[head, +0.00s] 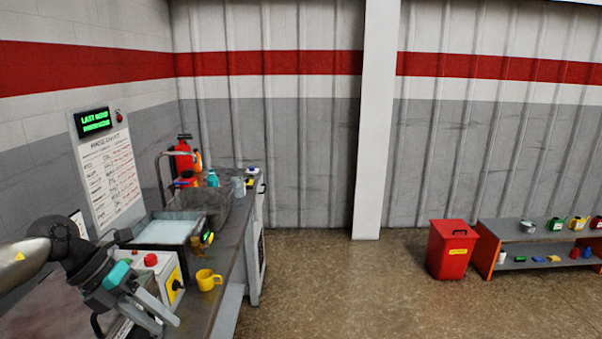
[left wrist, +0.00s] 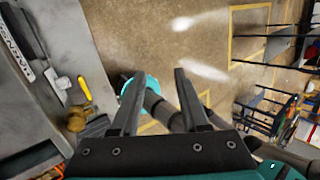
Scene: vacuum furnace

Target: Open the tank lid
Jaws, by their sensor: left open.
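The tank (head: 165,232) is a dark box on the counter at the left in the head view. It has a pale, light-blue top surface and a small green display at its right front corner. I cannot tell whether that pale surface is a shut lid or the contents. My left gripper (head: 168,326) is open and empty, low in front of the tank and apart from it, near a box with a red button. In the left wrist view my left gripper (left wrist: 158,76) has its two fingers spread, with floor behind them.
The grey counter (head: 232,240) runs along the left wall. A yellow mug (head: 208,281) and the red-button control box (head: 152,262) stand near my gripper. A sink with bottles is behind the tank. A red bin (head: 451,250) and low shelf (head: 535,233) are right; the middle floor is clear.

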